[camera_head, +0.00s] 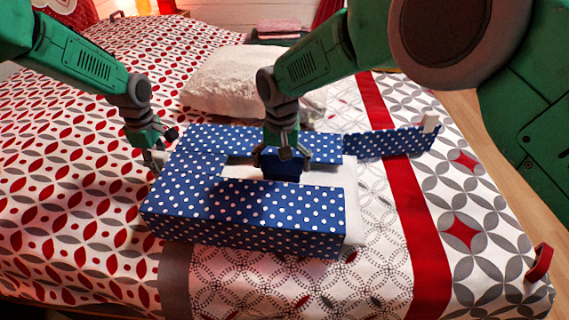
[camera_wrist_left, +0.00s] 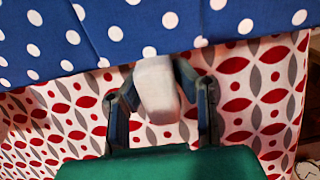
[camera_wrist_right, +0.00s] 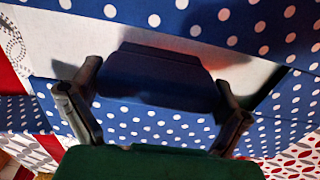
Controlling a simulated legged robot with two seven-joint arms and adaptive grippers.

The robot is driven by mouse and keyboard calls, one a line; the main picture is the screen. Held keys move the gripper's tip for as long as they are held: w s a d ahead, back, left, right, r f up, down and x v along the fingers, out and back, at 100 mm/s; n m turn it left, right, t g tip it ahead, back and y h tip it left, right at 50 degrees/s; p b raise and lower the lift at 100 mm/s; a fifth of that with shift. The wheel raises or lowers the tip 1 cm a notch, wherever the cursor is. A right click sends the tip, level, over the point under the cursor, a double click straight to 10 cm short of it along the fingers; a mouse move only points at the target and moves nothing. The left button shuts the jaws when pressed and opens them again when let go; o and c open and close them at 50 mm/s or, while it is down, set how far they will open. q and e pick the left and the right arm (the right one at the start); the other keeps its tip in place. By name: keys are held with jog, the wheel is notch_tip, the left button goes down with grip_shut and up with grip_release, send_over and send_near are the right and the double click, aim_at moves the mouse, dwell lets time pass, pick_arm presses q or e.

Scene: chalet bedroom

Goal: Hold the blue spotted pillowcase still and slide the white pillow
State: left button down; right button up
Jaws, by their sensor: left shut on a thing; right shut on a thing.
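The blue spotted pillowcase (camera_head: 250,208) lies on the bed like a flat box with a slot in its top. The white pillow (camera_head: 352,210) sits inside; it shows through the slot and at the right end. My left gripper (camera_head: 157,150) is shut on a white tab (camera_wrist_left: 157,90) at the pillowcase's left end. My right gripper (camera_head: 283,154) is shut on a dark blue block (camera_wrist_right: 160,76) in the slot, over the white pillow. Whether the block is fixed to the pillow is hidden. The rest of the pillow is covered by the case.
A whitish pillow (camera_head: 215,85) lies behind. The patterned bedspread (camera_head: 290,285) is clear in front. A red loop (camera_head: 540,262) stands at the right bed edge.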

aim_at(263, 156)
pick_arm(q)
jog(key=shift+w+d+r, duration=0.1)
pick_arm(e)
jog(key=shift+s+a+f, duration=0.1)
jog(key=shift+s+f, duration=0.05)
jog(key=shift+w+a, duration=0.15)
jog(key=shift+a, duration=0.85)
jog(key=shift+w+a, duration=0.1)
jog(key=shift+a, duration=0.85)
jog(key=shift+a, duration=0.1)
jog(key=a, duration=0.3)
jog(key=shift+a, duration=0.25)
jog(key=shift+w+a, duration=0.1)
jog(key=shift+a, duration=0.1)
